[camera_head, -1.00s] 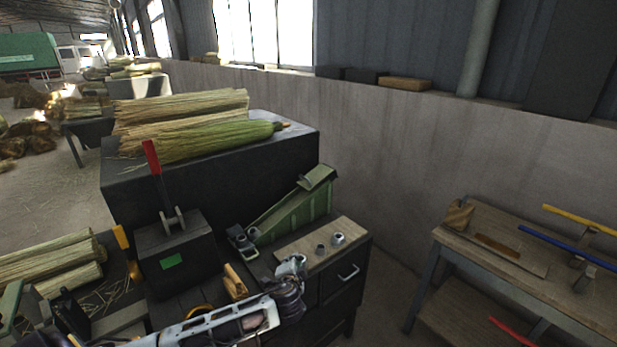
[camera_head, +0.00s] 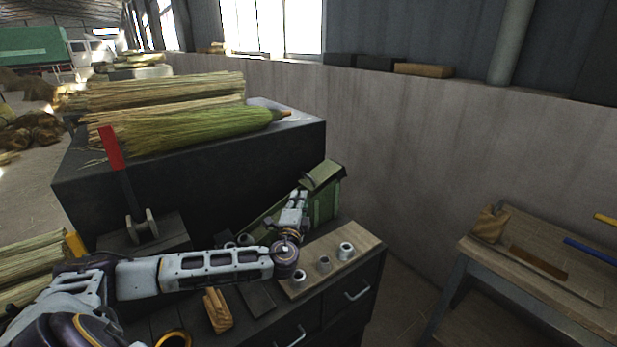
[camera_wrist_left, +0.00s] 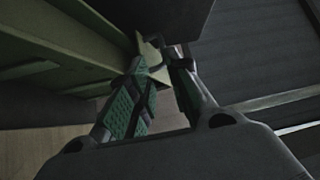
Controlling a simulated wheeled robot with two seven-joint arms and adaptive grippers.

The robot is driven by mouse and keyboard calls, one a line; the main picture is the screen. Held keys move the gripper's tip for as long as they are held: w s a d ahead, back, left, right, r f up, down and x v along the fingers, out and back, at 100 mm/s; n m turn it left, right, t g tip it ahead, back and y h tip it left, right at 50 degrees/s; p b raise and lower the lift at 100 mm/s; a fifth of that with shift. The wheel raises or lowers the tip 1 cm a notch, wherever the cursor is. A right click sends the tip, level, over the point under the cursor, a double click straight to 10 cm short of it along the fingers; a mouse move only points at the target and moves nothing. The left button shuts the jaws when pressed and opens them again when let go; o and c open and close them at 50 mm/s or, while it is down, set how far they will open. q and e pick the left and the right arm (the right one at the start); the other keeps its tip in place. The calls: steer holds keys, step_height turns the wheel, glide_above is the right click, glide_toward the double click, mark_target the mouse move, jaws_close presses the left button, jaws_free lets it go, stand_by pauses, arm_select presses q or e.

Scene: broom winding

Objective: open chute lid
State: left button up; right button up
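The green chute (camera_head: 327,205) stands on the dark cabinet, sloping up to the right. Its lid (camera_head: 322,174) is a flat green plate at the top end, with a dark bar at its near edge. My left gripper (camera_head: 303,190) is at this near edge. In the left wrist view my left gripper (camera_wrist_left: 160,62) has its two fingers close together at the tips, beside a pale edge piece (camera_wrist_left: 153,50) of the chute or lid. A dark shape hides part of the tips, so I cannot tell whether they hold anything. My right gripper is not in view.
A wooden board (camera_head: 365,240) with several metal rings lies in front of the chute. A red-handled lever (camera_head: 111,148) stands left, and straw bundles (camera_head: 180,128) lie on the dark box behind. A wooden bench (camera_head: 550,260) stands right, past a floor gap.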

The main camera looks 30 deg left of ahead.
arm_select(q)
glide_toward(306, 175)
steer(key=shift+x, duration=1.2)
steer(key=shift+f+p+x, duration=0.1)
steer(key=shift+p+x, duration=0.15)
steer(key=shift+x, duration=0.7)
steer(key=shift+f+p+x, duration=0.15)
steer(key=shift+p+x, duration=0.05)
steer(key=shift+x, duration=1.55)
steer(key=shift+w+a+r, duration=0.1)
steer(key=shift+w+a, duration=0.35)
steer(key=shift+w, duration=0.15)
steer(key=shift+w+a, duration=0.25)
steer(key=shift+w, duration=0.45)
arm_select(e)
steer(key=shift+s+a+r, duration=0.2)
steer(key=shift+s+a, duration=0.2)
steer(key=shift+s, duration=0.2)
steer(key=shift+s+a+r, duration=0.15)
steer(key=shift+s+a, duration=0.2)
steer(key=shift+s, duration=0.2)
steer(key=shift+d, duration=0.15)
